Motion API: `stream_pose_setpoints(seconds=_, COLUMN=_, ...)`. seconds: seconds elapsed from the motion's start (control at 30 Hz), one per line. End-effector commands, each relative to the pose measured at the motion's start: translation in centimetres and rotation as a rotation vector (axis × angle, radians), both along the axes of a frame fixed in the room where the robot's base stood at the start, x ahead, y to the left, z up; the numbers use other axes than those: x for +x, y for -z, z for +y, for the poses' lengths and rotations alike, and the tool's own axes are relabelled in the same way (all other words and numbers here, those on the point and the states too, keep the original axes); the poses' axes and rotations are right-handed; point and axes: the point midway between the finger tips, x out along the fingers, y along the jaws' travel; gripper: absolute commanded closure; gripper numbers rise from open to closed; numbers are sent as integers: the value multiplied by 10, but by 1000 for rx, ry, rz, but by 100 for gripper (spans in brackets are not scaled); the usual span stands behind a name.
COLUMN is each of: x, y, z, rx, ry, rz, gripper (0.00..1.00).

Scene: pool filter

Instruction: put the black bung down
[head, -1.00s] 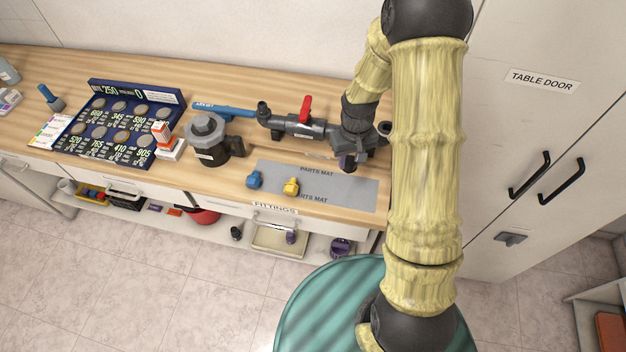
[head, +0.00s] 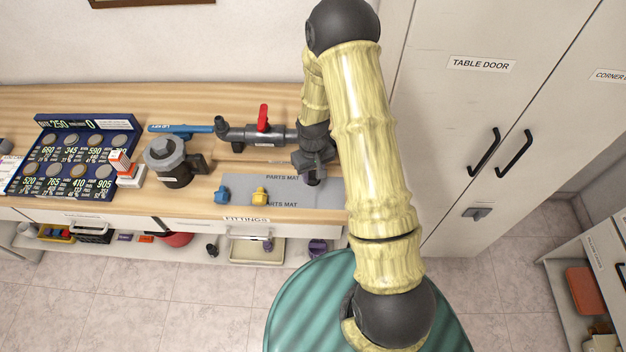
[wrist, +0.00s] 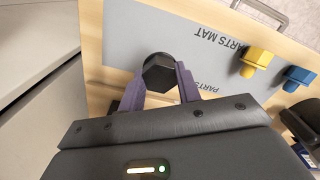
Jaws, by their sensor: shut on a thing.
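The black bung (wrist: 159,72) is a dark piece with a hexagonal top, held between the purple fingers of my gripper (wrist: 160,84) in the wrist view. My gripper is shut on it. In the head view my gripper (head: 313,180) is over the right part of the grey parts mat (head: 240,182), near its back edge. The mat also fills much of the upper wrist view (wrist: 150,30). Whether the bung touches the mat is not clear.
A yellow fitting (head: 260,196) and a blue fitting (head: 221,195) stand on the mat's left part. A grey pipe with a red-handled valve (head: 263,120) lies behind the mat. A dark pump pot (head: 172,162) stands to the left. Bare mat lies between the yellow fitting and my gripper.

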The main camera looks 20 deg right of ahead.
Motion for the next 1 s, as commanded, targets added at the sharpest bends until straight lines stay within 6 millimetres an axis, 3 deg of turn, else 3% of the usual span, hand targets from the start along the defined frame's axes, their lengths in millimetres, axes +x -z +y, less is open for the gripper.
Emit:
stream_pose_setpoints(seconds=0.13, x=-1, y=6, z=0, rx=0, ry=1, rz=3, gripper=100)
stream_pose_setpoints(seconds=0.43, x=-1, y=39, z=-1, rx=0, ry=1, rz=3, gripper=100)
stream_pose_setpoints(seconds=0.87, x=0, y=46, z=-1, rx=0, ry=2, rz=1, gripper=100)
stream_pose_setpoints(seconds=0.9, x=0, y=44, z=-1, rx=0, ry=2, rz=0, gripper=59)
stream_pose_setpoints(seconds=1.0, x=0, y=44, z=-1, rx=0, ry=2, rz=0, gripper=45)
